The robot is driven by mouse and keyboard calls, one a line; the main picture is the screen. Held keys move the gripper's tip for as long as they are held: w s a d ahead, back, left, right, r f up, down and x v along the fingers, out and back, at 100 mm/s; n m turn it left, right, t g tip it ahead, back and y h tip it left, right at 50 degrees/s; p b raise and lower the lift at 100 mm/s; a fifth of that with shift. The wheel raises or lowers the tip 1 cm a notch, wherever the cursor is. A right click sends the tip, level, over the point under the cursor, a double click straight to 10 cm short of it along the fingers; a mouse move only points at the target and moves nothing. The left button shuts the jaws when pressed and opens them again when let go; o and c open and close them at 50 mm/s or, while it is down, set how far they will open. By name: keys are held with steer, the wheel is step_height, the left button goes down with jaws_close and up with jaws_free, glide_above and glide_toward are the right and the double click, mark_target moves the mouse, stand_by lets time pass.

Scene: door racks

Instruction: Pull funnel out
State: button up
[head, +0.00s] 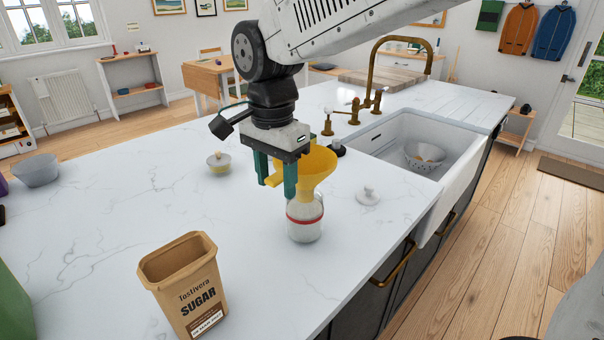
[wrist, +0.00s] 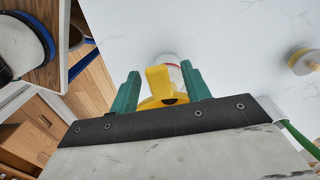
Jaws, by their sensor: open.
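A yellow funnel (head: 317,169) stands upright in the mouth of a glass jar (head: 305,218) with a red band and white contents. The jar is on the white marble counter. My gripper (head: 277,188) has green fingers pointing down beside the funnel's left side, around its yellow handle tab. In the wrist view the funnel (wrist: 158,82) shows between the two open fingers of my gripper (wrist: 160,85), with a gap on each side. The jar (wrist: 166,58) is partly hidden behind the funnel there. The funnel's spout is hidden inside the jar.
An open sugar box (head: 186,284) stands at the front left. A white lid (head: 368,195) lies right of the jar, near the sink (head: 405,150). A small lidded pot (head: 218,163) is behind left, and a grey bowl (head: 36,170) at far left. Counter between is clear.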

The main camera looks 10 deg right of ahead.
jaws_close()
steer(key=shift+r, duration=3.35)
